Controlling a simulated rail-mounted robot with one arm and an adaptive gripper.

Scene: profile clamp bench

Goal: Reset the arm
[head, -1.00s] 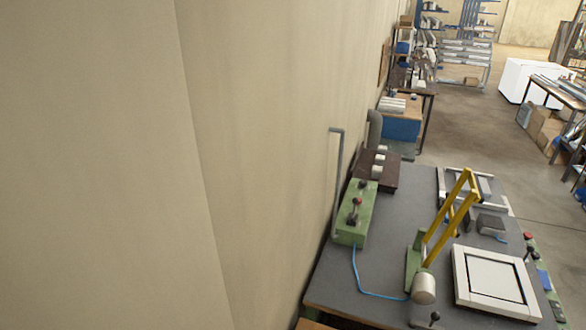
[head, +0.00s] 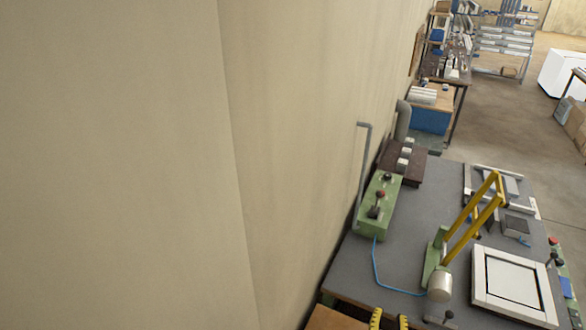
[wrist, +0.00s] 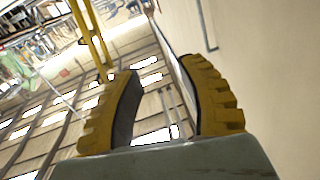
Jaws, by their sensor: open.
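My gripper (wrist: 160,105) shows in the wrist view as two yellow ribbed fingers with dark inner pads. The fingers stand apart with nothing between them, so it is open and empty. In the head view, the two yellow fingertips of my gripper (head: 389,321) show at the bottom edge, in front of the bench's near edge. The rest of my arm is out of the head view.
The bench (head: 400,255) carries a green box (head: 378,212) with levers, a yellow-armed clamp (head: 468,220) and a white square frame (head: 515,283). A beige wall (head: 290,150) runs along the left. Shelves (head: 500,45) stand far back; open floor lies to the right.

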